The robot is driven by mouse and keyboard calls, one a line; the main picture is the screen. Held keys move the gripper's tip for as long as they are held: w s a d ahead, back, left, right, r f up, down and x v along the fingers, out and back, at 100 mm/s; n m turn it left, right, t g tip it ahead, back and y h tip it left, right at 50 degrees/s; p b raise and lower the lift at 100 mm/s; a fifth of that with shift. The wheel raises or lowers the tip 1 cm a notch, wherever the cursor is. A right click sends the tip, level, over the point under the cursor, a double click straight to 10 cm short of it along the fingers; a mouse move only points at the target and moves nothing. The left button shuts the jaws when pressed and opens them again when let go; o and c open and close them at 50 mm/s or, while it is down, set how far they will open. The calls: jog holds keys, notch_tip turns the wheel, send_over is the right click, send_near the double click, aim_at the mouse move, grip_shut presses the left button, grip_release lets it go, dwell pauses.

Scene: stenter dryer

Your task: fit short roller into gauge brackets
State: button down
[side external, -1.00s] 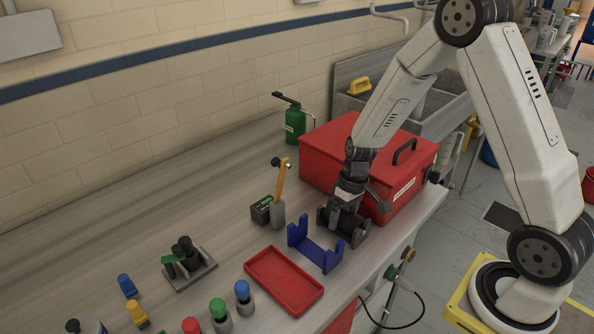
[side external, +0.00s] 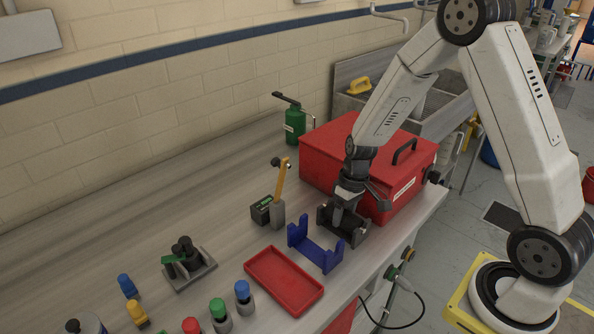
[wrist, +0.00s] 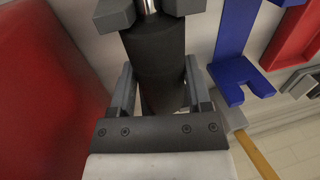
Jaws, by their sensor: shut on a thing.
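The short roller (wrist: 155,60) is a dark cylinder with a shiny metal shaft at its far end, seen in the wrist view. My gripper (side external: 345,212) is shut on it, with one finger on each side. In the side view, the gripper is at the dark cradle (side external: 343,236), beside the red toolbox, and hides much of the roller. I cannot tell whether the roller touches the cradle. The blue gauge brackets (side external: 316,250), two notched uprights on one base, stand empty just left of the cradle; they also show in the wrist view (wrist: 233,70).
The red toolbox (side external: 345,165) stands close behind the gripper. A red tray (side external: 284,280) lies in front of the blue brackets. A yellow-handled tool (side external: 281,180) stands upright behind them by a small dark box (side external: 261,211). The left back of the bench is clear.

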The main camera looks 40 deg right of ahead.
jog(key=shift+r, duration=4.85)
jog(key=a, duration=1)
jog(key=shift+f, duration=0.15)
jog(key=shift+f, duration=2.8)
jog(key=shift+f, duration=1.55)
grip_release()
jog(key=shift+r, duration=0.15)
